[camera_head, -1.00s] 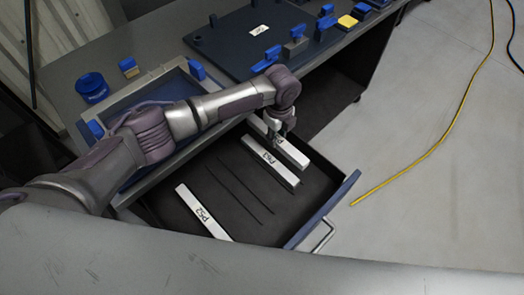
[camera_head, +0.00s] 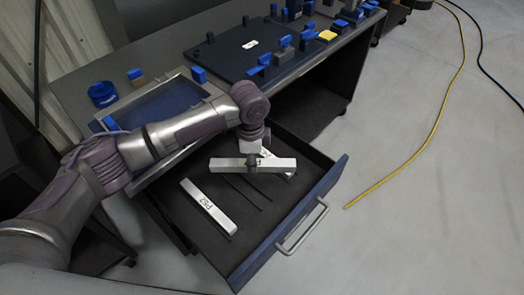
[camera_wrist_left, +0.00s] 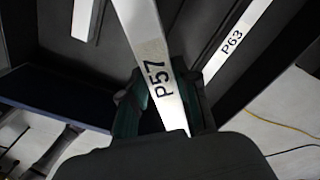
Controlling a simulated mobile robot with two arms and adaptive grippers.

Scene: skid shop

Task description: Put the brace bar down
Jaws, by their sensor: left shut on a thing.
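The brace bar (camera_head: 225,165) is a long silver bar. It is marked P57 in the left wrist view (camera_wrist_left: 148,45). My left gripper (camera_head: 252,160) is shut on it near its middle, and the bar lies crosswise over the open drawer (camera_head: 262,235). It appears raised above the drawer floor. In the left wrist view, the green-dark fingers (camera_wrist_left: 160,105) close on both sides of the bar, whose near end is hidden by the gripper body. My right gripper is not in view.
Bar P52 (camera_head: 207,205) lies in the drawer at left; bar P63 (camera_wrist_left: 237,40) lies there too, partly hidden behind the held bar in the head view. Dark thin strips (camera_head: 247,190) lie between them. The drawer's handle (camera_head: 305,228) faces the open floor. The bench (camera_head: 160,45) carries blue fixtures.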

